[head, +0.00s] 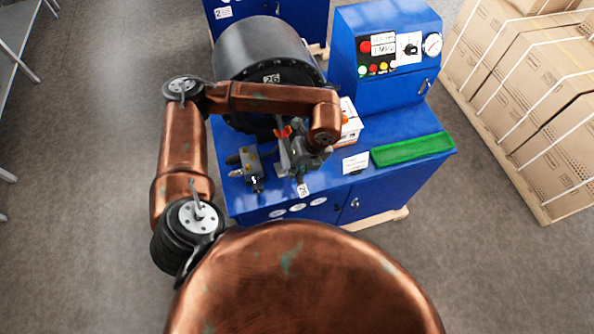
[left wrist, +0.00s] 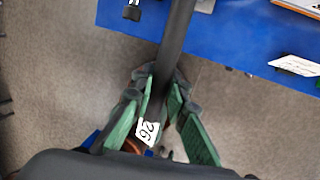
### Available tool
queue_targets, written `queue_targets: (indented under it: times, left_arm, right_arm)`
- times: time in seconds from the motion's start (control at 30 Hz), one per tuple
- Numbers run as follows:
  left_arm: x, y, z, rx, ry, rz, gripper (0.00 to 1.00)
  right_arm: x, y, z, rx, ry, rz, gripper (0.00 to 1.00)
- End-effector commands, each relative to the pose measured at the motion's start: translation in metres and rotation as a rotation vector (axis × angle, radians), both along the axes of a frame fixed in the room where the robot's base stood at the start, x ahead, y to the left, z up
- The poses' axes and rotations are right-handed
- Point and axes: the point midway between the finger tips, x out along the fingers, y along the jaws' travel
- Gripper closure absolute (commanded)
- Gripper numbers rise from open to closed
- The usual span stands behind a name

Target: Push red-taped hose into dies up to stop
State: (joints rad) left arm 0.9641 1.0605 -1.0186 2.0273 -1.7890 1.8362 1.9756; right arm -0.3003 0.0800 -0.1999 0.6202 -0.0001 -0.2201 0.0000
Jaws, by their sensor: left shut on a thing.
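The black hose (left wrist: 178,35) runs between the green fingers of my left gripper (left wrist: 163,98), which is shut on it. A white tag marked 26 (left wrist: 148,132) hangs on the hose by the fingers; it also shows in the head view (head: 303,190). In the head view my left gripper (head: 300,160) is in front of the crimper's black round head (head: 262,52), which has a 26 plate (head: 271,78). An orange-red band (head: 283,132), seemingly the hose's tape, shows at the head's lower front. My arm hides much of the die opening; how deep the hose sits cannot be told.
The blue machine bench (head: 405,175) carries a control box (head: 385,55), a green tray (head: 412,149), a white card (head: 356,162) and a small grey metal fitting (head: 250,165). Strapped cartons (head: 535,90) stand at the right.

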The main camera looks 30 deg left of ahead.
Motion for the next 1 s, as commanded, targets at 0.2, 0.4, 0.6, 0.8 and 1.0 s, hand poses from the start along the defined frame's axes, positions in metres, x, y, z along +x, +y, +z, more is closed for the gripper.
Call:
queue_targets:
  times: [0.2, 0.4, 0.6, 0.8, 1.0]
  left_arm:
    - [0.004, 0.004, 0.000, 0.001, -0.003, 0.003, 1.00]
    - [0.009, 0.010, 0.000, 0.000, -0.002, 0.002, 1.00]
    - [0.014, 0.016, 0.000, 0.001, -0.001, 0.002, 1.00]
    - [0.019, 0.022, 0.000, 0.001, -0.001, 0.003, 1.00]
    - [0.024, 0.027, 0.000, 0.001, -0.001, 0.002, 1.00]
  right_arm:
    - [0.000, 0.002, -0.003, 0.002, -0.001, -0.001, 1.00]
    - [0.000, 0.002, -0.006, 0.002, -0.001, -0.001, 1.00]
    - [0.000, 0.002, -0.010, 0.002, 0.000, -0.001, 1.00]
    - [0.000, 0.002, -0.013, 0.002, 0.000, -0.001, 1.00]
    - [0.000, 0.001, -0.016, 0.001, 0.000, 0.000, 1.00]
